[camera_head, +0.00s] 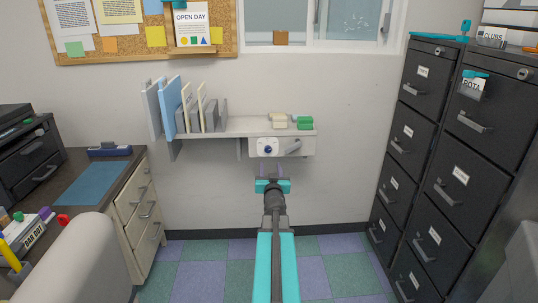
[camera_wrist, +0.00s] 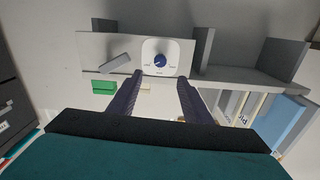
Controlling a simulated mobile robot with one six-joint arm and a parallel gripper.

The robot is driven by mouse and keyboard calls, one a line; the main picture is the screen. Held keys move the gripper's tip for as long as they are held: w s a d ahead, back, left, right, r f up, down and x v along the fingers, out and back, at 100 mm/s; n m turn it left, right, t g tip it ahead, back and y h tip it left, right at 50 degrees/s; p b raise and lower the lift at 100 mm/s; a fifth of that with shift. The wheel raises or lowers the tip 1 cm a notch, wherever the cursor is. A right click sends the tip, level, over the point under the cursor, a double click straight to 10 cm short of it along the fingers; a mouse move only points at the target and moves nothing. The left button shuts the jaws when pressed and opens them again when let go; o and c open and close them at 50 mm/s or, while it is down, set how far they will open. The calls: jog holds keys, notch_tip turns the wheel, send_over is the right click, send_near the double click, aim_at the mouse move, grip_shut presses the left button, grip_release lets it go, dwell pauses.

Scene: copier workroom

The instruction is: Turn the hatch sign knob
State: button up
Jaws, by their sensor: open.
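The knob (camera_head: 267,150) is small, round and dark blue, set on a white plate on the front of the wall shelf. It also shows in the wrist view (camera_wrist: 160,60), with a white pointer mark and small labels around it that are too small to read. My gripper (camera_head: 270,172) is open and empty, just below and in front of the plate in the head view. In the wrist view its two dark fingers (camera_wrist: 160,82) point toward the knob, one to each side of its line, apart from it.
A grey lever (camera_head: 293,148) sits beside the plate. The wall shelf (camera_head: 245,127) holds upright folders (camera_head: 172,102) and green and cream blocks (camera_head: 304,122). Black filing cabinets (camera_head: 448,130) stand right; a desk (camera_head: 128,180) stands left. Floor below the shelf is clear.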

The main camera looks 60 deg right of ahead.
aim_at(268, 151)
jog(key=shift+x, duration=6.5)
